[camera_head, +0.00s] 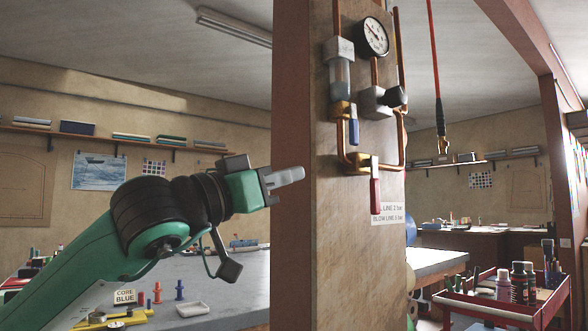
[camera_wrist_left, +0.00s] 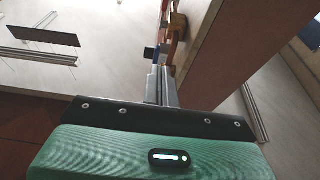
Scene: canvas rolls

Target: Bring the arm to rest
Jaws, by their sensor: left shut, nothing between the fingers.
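My left arm (camera_head: 110,230) is green and black and reaches up from the lower left in the head view. Its gripper (camera_head: 290,175) is shut and empty, pointing right in front of the wooden post, near its left edge. The fingers also show in the left wrist view (camera_wrist_left: 161,85), pressed together. A blue-handled valve (camera_head: 353,130) and a red-handled valve (camera_head: 375,195) are on the post, to the right of the fingertips and apart from them in the picture. My right gripper is not in view.
A pressure gauge (camera_head: 372,36) and copper pipes sit high on the post (camera_head: 340,260). A grey table (camera_head: 225,280) at left holds a white dish (camera_head: 192,309) and small pegs. A red cart (camera_head: 490,308) with bottles stands at lower right. A red hose (camera_head: 434,60) hangs from above.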

